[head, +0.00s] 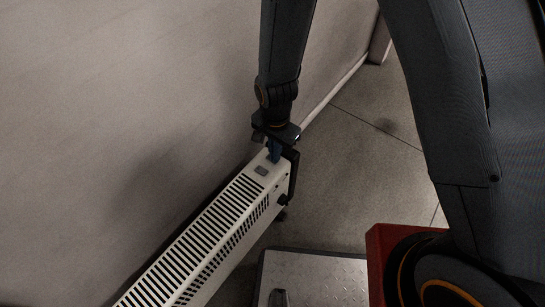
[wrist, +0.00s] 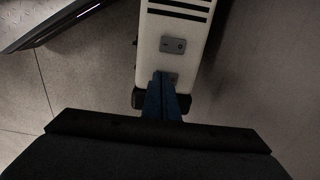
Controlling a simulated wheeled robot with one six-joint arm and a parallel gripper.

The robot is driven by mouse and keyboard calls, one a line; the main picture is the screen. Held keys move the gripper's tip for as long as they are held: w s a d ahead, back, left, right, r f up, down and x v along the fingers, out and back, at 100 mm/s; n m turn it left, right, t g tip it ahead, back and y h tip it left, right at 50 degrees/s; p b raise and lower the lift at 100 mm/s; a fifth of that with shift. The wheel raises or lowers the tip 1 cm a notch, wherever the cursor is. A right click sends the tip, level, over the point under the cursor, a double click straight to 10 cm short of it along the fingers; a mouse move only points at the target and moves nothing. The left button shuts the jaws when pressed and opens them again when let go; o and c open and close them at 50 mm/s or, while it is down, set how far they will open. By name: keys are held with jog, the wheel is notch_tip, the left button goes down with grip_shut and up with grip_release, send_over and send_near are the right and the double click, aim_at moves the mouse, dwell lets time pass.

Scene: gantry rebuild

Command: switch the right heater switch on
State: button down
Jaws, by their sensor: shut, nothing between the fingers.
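The white heater (head: 203,236) has a slotted top and runs from the lower left up to my gripper. One grey switch plate (head: 262,170) shows on the bare end of its top; it also shows in the wrist view (wrist: 173,45). A second plate (wrist: 172,77), nearer the heater's end, is partly hidden behind my fingers; in the head view it is covered. This covered plate is on the right in the head view. My gripper (head: 275,157) is shut and empty, its blue fingertips pointing down at the second plate. I cannot tell whether they touch it or how either switch is set.
A wall (head: 110,110) runs close along the heater's left side in the head view. A metal plate platform (head: 318,278) and a red block (head: 378,262) lie to the right. Tiled floor (head: 350,160) is clear beyond the heater's end.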

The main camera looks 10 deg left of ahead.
notch_tip(320, 180, up, 7)
jog(key=p, duration=0.6)
dwell(0.6)
